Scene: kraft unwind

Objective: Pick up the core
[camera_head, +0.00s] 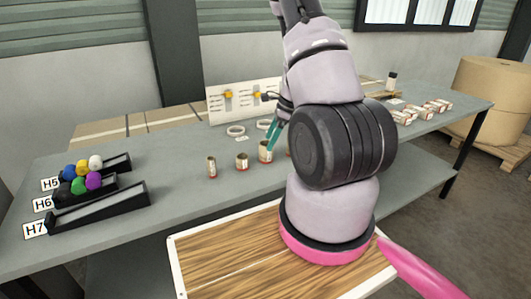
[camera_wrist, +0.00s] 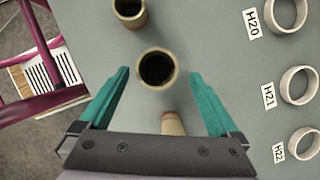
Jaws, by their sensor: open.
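Several short tan cardboard cores with red bands at their bases stand in a row on the grey table, including one at the left (camera_head: 212,168) and one beside it (camera_head: 242,163). Another core (camera_head: 265,153) stands by my gripper's teal fingers (camera_head: 276,133); my arm hides part of the row. In the wrist view, my gripper (camera_wrist: 158,73) is open. An upright core (camera_wrist: 157,84) shows its dark hollow between the fingertips, with gaps on both sides. One core (camera_wrist: 131,20) is beyond it, and another (camera_wrist: 172,124) is nearer the palm, partly hidden.
White rings (camera_wrist: 298,85) with labels lie to the right in the wrist view. A white board (camera_head: 244,101) stands behind the cores. Black ramps (camera_head: 98,208) with coloured balls are at the left, small boxes (camera_head: 428,111) at the right. Table between ramps and cores is clear.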

